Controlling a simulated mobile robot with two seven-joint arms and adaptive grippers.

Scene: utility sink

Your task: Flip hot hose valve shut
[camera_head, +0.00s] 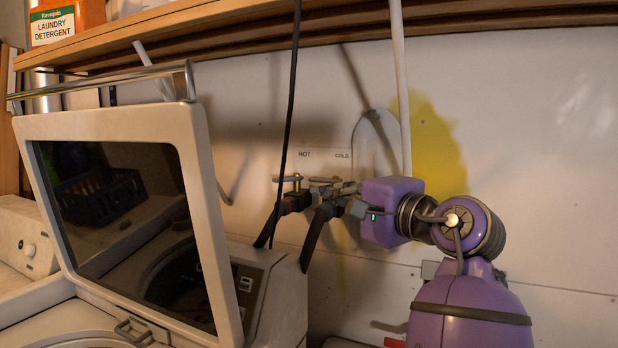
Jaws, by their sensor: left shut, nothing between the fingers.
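The hot hose valve (295,199) is on the back wall below the word HOT. It has a small metal lever (286,179) on a brass stem and a black hose (270,228) below. The lever looks roughly level. My left gripper (325,193) is just right of the hot valve, in front of the cold-side valve, and partly hides it. Its fingers are shut with nothing between them. Whether a fingertip touches either valve is hard to tell. My right gripper is not in view.
A washing machine with its framed lid (205,210) raised stands left of the valves. A wooden shelf (240,30) with a detergent container (62,22) runs above. A black cord (292,90) and a white pipe (401,90) hang near the valves.

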